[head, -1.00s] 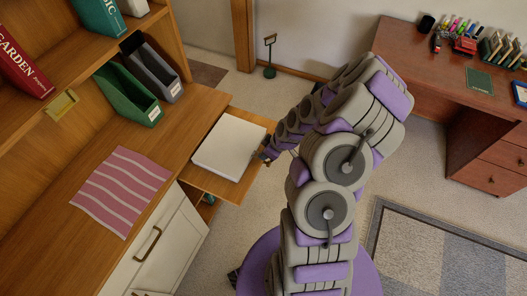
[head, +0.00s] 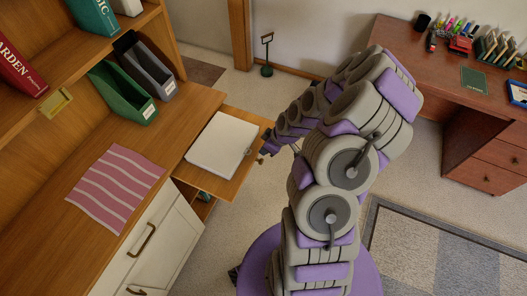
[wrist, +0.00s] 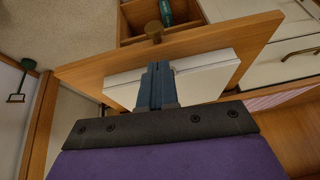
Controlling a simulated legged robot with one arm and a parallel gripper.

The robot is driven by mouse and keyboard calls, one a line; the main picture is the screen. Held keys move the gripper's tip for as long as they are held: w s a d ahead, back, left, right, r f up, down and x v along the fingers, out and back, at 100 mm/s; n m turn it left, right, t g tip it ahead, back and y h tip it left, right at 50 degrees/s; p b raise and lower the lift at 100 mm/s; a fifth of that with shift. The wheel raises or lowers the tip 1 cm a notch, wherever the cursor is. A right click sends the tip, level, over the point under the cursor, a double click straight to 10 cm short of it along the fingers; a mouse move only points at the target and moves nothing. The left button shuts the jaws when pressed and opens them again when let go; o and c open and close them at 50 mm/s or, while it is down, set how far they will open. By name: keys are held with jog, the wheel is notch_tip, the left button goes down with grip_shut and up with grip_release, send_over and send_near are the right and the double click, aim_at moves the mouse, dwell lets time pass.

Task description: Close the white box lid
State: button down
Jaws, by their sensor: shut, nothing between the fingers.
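The white box (head: 222,145) lies flat on a wooden pull-out board in the head view, its lid (head: 225,138) down over it. I cannot tell whether the lid is fully shut. In the wrist view the white box (wrist: 205,78) shows behind and on both sides of my gripper (wrist: 158,70). The gripper's dark blue fingers are together and empty, and hide the middle of the box. In the head view my gripper (head: 267,147) is just right of the box's right edge; contact cannot be told.
The pull-out board (head: 214,188) has a round brass knob (wrist: 154,30) on its edge. A pink striped cloth (head: 115,187) lies on the desk. Green and grey file holders (head: 125,92) stand behind. Carpeted floor right of the board is open.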

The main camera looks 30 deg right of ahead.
jog(key=shift+s+d+r+p, duration=0.75)
jog(key=shift+s+d+r, duration=0.65)
jog(key=shift+s+d, duration=1.8)
jog(key=s+a+r+m+g+h, duration=0.1)
jog(key=s+a+r+g, duration=0.25)
jog(key=a+r, duration=0.9)
jog(key=s+a+r+m+g+h, duration=0.1)
jog(key=s+a+r+m, duration=0.1)
jog(key=s+r, duration=0.5)
jog(key=s+a+r+m+g+h, duration=0.1)
jog(key=s+a+r+m, duration=0.2)
jog(key=s+a+r, duration=0.2)
jog(key=s+r, duration=0.3)
jog(key=s, duration=0.2)
jog(key=shift+s+r+m, duration=0.15)
jog(key=shift+s+m, duration=0.15)
jog(key=shift+a, duration=0.3)
